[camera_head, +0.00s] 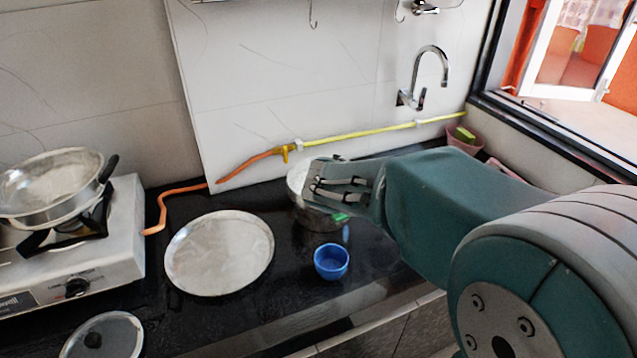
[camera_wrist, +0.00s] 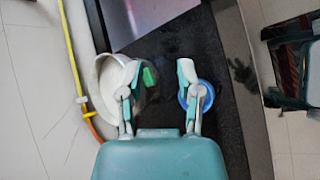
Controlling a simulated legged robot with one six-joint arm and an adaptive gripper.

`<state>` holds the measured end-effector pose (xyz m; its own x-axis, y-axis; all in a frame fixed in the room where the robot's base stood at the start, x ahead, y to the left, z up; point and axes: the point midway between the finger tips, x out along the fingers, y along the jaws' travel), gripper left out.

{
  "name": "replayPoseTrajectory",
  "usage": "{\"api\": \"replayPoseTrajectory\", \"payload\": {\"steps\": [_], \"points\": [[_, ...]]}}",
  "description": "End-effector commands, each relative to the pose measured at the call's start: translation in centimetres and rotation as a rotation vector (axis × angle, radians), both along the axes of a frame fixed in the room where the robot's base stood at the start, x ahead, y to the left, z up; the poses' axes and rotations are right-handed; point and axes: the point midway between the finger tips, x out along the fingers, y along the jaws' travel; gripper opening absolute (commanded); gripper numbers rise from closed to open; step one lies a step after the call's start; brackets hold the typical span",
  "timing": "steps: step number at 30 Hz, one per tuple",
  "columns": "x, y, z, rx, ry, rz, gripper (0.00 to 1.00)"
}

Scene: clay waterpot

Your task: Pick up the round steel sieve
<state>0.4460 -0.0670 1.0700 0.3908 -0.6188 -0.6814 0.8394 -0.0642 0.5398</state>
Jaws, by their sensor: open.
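A round, flat steel piece (camera_head: 220,252) lies on the black counter in the head view, left of my gripper; it looks like the sieve, though I cannot make out any mesh. It is not clearly seen in the wrist view. My gripper (camera_head: 316,183) is open and empty, held over a pale round pot (camera_head: 296,180), partly hiding it. In the wrist view my gripper (camera_wrist: 157,75) has its two fingers spread, the left one over the pot's edge (camera_wrist: 104,85) and the right one over a blue bowl (camera_wrist: 207,101).
A stove (camera_head: 110,262) at the left carries a steel pan (camera_head: 50,185). A round lid (camera_head: 105,335) lies at the front left. The blue bowl (camera_head: 331,262) stands below my gripper. A yellow-orange hose (camera_head: 350,133) runs along the wall beneath a tap (camera_head: 420,85).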

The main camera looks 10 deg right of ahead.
Motion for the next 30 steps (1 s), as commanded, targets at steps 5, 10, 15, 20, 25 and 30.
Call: {"api": "replayPoseTrajectory", "payload": {"steps": [5,10,15,20,25,30], "points": [[4.6,0.8,-2.1,-0.204,0.120,0.207,0.46],[8.9,2.2,-4.4,-0.399,0.229,0.410,0.46],[12.3,3.9,-6.9,-0.569,0.321,0.590,0.46],[13.8,4.8,-8.1,-0.651,0.361,0.673,0.46],[15.0,3.9,-8.9,-0.660,0.366,0.683,0.46],[16.7,2.0,-10.2,-0.657,0.366,0.680,0.46]]}}
